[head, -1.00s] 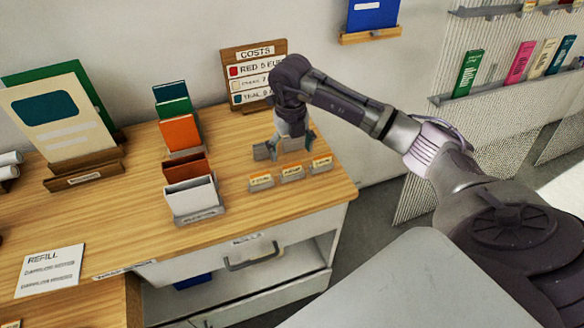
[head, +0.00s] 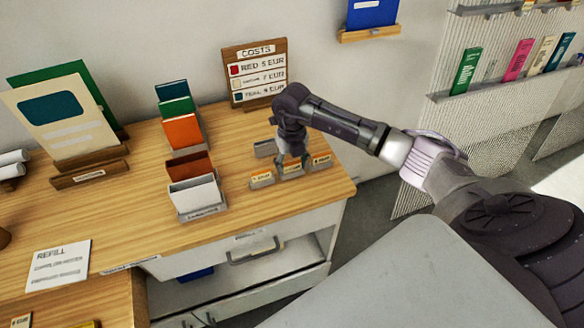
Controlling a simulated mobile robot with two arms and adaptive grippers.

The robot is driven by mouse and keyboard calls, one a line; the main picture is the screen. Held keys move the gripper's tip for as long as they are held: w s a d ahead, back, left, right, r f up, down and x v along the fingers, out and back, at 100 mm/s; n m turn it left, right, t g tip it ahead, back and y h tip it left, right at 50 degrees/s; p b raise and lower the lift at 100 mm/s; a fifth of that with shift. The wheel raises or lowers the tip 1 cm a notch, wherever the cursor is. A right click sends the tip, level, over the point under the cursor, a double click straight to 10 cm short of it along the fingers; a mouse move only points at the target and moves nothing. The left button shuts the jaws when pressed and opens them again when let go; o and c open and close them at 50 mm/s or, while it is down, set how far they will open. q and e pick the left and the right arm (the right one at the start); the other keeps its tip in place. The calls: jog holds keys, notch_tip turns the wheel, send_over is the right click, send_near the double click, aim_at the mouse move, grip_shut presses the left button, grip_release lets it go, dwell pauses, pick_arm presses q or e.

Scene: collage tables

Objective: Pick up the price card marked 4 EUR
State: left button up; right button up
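A front row of three small price cards in grey holders stands near the table's right end: a left card (head: 261,179), a middle card (head: 292,171) and a right card (head: 321,161). Their print is too small to tell which is marked 4 EUR. Another grey holder (head: 264,148) stands behind them, partly hidden by my arm. My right gripper (head: 292,161) points down at the middle card. Its fingers are apart, one toward each side of that card; I cannot tell whether they touch it. My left gripper is out of view.
A COSTS board (head: 254,73) stands behind the cards. A rack with brown and white cards (head: 194,192) is to their left, with an orange card (head: 182,131) behind. A REFILL sheet (head: 60,263) lies at the front left. Wood between rack and cards is clear.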

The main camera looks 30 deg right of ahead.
jog(key=shift+c, duration=0.8)
jog(key=shift+r, duration=0.1)
